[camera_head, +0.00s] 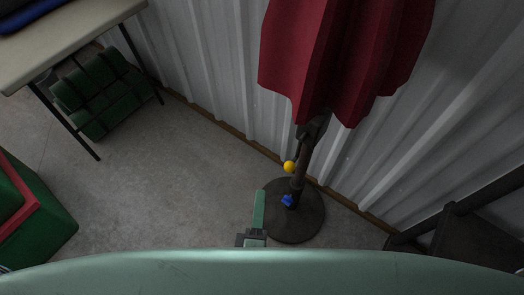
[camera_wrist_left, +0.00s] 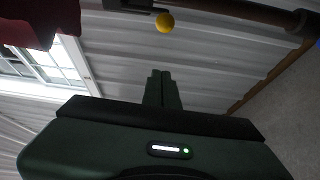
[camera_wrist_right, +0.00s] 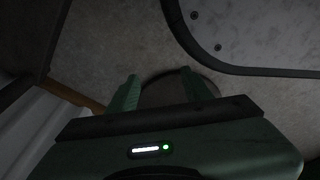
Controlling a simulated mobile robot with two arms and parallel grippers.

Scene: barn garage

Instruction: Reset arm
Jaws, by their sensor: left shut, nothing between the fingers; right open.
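My left gripper (camera_head: 259,194) shows in the head view as a narrow green piece near the bottom middle, beside the dark round umbrella base. In the left wrist view my left gripper (camera_wrist_left: 161,74) has its two fingers together with nothing between them. My right gripper (camera_wrist_right: 160,76) shows in the right wrist view with its fingers apart and nothing between them. It is not visible in the head view.
A closed red umbrella (camera_head: 340,60) stands on a round base (camera_head: 305,222) by the corrugated wall (camera_head: 215,60), with a yellow knob (camera_head: 289,167). A table (camera_head: 70,38) stands at upper left above green cases (camera_head: 105,90). The floor (camera_head: 150,180) left of the base is clear.

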